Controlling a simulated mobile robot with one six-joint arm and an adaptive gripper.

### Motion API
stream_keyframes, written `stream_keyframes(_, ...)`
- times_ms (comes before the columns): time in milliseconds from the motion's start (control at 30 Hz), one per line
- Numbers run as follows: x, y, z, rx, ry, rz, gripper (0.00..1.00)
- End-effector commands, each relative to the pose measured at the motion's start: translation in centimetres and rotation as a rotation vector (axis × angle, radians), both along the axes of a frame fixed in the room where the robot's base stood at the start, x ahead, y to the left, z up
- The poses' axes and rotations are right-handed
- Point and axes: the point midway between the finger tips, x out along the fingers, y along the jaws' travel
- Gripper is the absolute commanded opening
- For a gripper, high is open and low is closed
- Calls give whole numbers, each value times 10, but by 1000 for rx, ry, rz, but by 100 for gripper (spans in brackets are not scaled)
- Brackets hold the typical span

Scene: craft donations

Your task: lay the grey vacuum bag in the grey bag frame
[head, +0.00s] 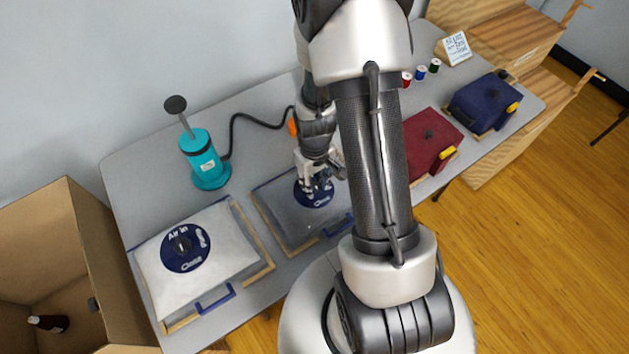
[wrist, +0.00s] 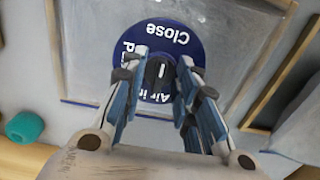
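The grey vacuum bag (head: 288,221) lies nearly flat at the middle of the table, on the wooden bag frame with a blue handle. In the wrist view the bag (wrist: 98,52) looks smooth and translucent, with a wooden bar (wrist: 262,88) of the frame beside it. Its round blue valve disc (wrist: 184,39) carries a black knob (wrist: 158,73). My gripper (wrist: 160,65) is over the disc, one finger on each side of the knob. I cannot tell whether the fingers press on it. My gripper (head: 319,192) partly covers the disc in the head view.
A whitish bag (head: 222,240) lies in a frame at left. A teal pump (head: 202,157) with a black hose stands behind it. A red bag (head: 420,133) and a navy bag (head: 482,105) are at right, with small spools behind. A cardboard box (head: 40,235) stands at far left.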

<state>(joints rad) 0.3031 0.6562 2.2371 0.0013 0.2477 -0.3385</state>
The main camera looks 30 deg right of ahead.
Motion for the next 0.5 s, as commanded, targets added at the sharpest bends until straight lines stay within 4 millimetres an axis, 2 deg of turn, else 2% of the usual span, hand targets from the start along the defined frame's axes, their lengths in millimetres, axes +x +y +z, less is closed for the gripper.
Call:
stream_keyframes(300, 0, 0, 5, 0, 0, 0, 29)
stream_keyframes(367, 1, 0, 11, -1, -2, 0, 29)
stream_keyframes(500, 1, 0, 39, -1, -4, 0, 29)
